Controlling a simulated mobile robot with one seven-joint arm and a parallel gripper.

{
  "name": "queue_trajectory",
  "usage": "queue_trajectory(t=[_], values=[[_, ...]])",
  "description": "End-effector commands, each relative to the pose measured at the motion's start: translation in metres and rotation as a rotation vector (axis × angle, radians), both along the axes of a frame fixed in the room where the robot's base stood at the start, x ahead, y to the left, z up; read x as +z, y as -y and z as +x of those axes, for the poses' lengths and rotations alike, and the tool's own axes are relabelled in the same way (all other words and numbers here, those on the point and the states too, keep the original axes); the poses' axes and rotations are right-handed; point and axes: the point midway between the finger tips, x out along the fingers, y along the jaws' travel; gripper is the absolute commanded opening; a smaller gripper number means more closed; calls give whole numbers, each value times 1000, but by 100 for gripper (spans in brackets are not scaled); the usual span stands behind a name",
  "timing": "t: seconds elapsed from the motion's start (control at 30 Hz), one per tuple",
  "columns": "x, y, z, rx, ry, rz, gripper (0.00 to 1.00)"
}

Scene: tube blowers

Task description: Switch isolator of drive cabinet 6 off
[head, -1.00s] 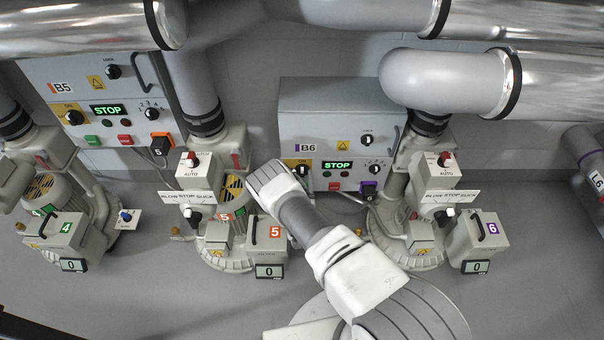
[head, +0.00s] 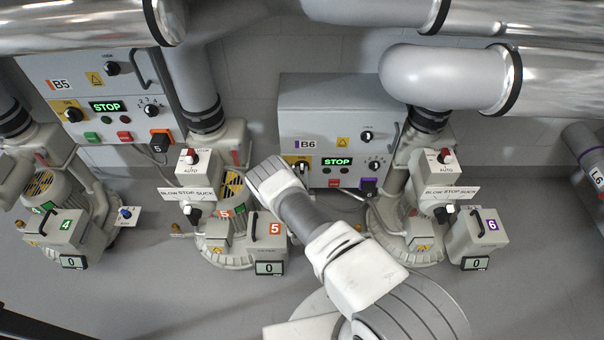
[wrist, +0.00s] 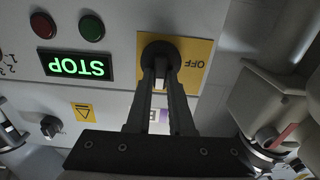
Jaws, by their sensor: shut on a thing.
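Drive cabinet B6 (head: 322,108) is the grey box at the back centre in the head view. Its isolator (head: 302,162) is a black knob on a yellow plate at the left of its front, partly covered by my gripper. In the wrist view, turned upside down, my gripper (wrist: 161,68) is shut on the isolator knob (wrist: 160,50). A white mark shows between the fingers, toward the picture's bottom. The word OFF stands on the plate (wrist: 203,50) right of the knob. The display (wrist: 76,66) reads STOP in green.
Red (wrist: 43,25) and green (wrist: 91,27) buttons sit beside the display. A black knob (wrist: 50,126) sits farther off. Blower 6 (head: 480,235) stands right of my arm and blower 5 (head: 262,250) left of it. Large pipes cross above.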

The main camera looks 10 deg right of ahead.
Motion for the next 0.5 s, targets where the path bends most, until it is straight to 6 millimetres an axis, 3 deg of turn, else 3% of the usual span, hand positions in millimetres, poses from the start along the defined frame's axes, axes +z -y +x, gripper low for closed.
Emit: queue_trajectory(t=[0.5], values=[[-1, -4, 1, 2, -57, -280, 0]])
